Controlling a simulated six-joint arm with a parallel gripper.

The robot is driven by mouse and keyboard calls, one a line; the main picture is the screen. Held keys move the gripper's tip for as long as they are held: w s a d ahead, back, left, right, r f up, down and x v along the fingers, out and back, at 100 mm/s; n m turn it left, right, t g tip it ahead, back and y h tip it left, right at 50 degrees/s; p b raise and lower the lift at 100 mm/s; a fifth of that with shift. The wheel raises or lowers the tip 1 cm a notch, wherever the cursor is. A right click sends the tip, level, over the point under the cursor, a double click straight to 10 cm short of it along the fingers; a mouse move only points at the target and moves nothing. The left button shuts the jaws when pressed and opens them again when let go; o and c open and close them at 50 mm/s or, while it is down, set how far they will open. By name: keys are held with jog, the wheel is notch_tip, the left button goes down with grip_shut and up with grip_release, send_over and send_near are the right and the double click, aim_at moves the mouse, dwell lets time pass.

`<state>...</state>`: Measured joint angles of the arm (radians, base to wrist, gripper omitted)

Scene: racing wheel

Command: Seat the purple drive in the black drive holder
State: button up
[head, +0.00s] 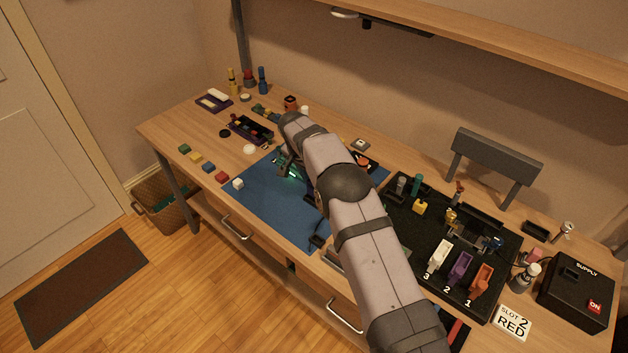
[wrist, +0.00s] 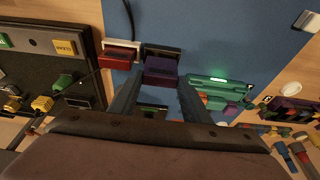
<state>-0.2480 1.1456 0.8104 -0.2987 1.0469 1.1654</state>
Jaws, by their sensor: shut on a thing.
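The purple drive (wrist: 161,70) is between the fingertips of my gripper (wrist: 159,84) in the wrist view, and the gripper is shut on it. The black drive holder (wrist: 163,47) shows as a dark edge just beyond the drive, on the blue mat. The drive overlaps the holder in this view. I cannot tell whether it is inside the holder or only above it. In the head view my arm covers the drive, the holder and most of the gripper.
A green device (wrist: 218,86) with a lit strip is close on the right. The blue mat (head: 250,205) has free room. A black tray (head: 398,225) stands right of my arm.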

jog(key=shift+f+b, duration=1.2)
jog(key=shift+f, duration=0.3)
dwell(0.3)
jog(key=o, duration=1.2)
jog(key=shift+b+v, duration=1.2)
jog(key=shift+v, duration=2.5)
